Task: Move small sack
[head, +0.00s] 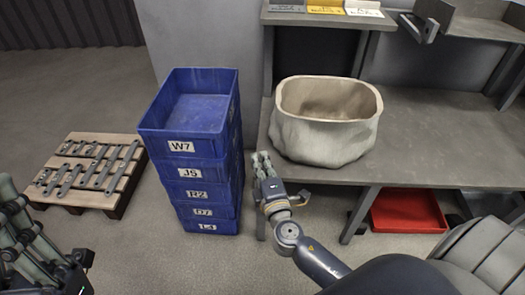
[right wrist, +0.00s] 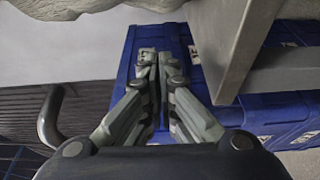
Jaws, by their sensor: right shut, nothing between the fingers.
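A pale beige open-topped sack (head: 322,143) stands upright on the grey workbench. Its mouth is wide and I see no contents inside it. My right gripper (head: 262,160) is shut and empty, beside the sack's left side near the bench's front left corner. In the right wrist view the right gripper's fingertips (right wrist: 155,58) are together, and a pale crumpled surface, likely the sack (right wrist: 85,12), shows along the top edge. My left gripper (head: 30,240) is partly in view at the lower left of the head view, well away from the sack; its fingertips are unclear.
A stack of blue crates (head: 188,145) with an empty top stands left of the workbench (head: 425,150). A wooden pallet (head: 98,197) with metal brackets lies on the floor at left. A red tray (head: 408,212) sits under the bench. Bench right of the sack is clear.

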